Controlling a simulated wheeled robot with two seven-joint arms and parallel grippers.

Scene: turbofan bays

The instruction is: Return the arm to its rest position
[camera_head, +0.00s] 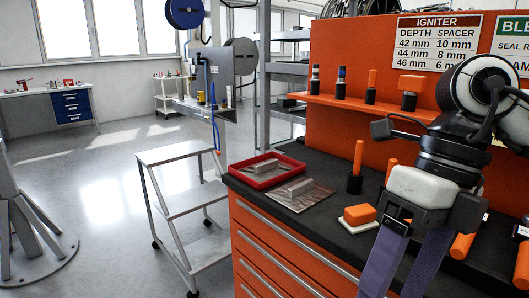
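My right arm comes in from the right side over the orange workbench. Its white and black wrist (422,186) hangs in front of the orange back panel. My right gripper (400,284) points down, with two purple fingers apart and a gap between them. I see nothing held in the gap, but the fingertips run off the bottom edge of the picture. My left gripper is not in view.
The bench top (330,222) holds a red tray (264,183), a foil sheet (300,203) and an orange-and-white block (359,214). Orange-handled tools stand near the arm and on a shelf (340,101). A step stand (182,200) is left of the bench, with open floor beyond.

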